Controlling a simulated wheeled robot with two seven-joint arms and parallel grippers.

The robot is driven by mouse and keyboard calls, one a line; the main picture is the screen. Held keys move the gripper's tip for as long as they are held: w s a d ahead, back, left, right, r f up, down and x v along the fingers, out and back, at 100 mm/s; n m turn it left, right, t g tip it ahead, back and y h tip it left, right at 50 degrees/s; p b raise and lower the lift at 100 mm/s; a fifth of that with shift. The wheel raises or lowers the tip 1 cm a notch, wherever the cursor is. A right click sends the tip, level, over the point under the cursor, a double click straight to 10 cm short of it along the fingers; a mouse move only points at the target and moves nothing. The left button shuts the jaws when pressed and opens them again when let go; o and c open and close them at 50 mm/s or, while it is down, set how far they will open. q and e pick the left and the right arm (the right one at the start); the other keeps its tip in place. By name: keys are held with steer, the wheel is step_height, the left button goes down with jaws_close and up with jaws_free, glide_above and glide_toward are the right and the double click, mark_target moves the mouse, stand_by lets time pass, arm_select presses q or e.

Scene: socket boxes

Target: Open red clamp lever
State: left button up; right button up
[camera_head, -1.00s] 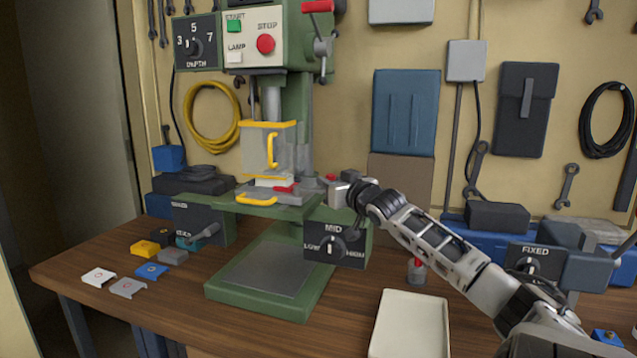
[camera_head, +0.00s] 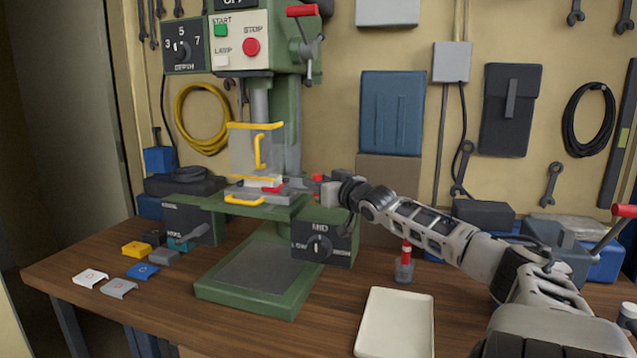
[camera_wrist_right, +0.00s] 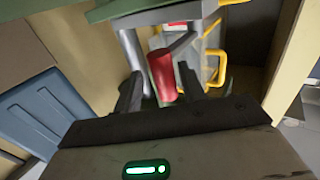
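In the right wrist view a red cylindrical grip (camera_wrist_right: 162,75) on a grey link sits between the two dark fingers. It looks like the lever's handle. My right gripper (camera_head: 299,184) points left at the clamp from the right side. Its fingers (camera_wrist_right: 160,90) are open around the red grip, with gaps visible beside it. In the head view the fingertips are small and partly blend into the clamp. My left gripper is not in view.
The green press (camera_head: 250,300) stands on the wooden bench. Several small coloured parts lie at left.

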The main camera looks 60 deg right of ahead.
steer(key=shift+w+a, duration=0.1)
steer(key=shift+a, duration=0.1)
steer(key=shift+s+a+f, duration=0.15)
steer(key=shift+s+a, duration=0.1)
steer(key=shift+s, duration=0.45)
steer(key=p+v, duration=0.1)
steer(key=v, duration=1.3)
steer(key=shift+s+r+p, duration=0.2)
steer(key=shift+s+p, duration=0.1)
steer(key=shift+f, duration=0.1)
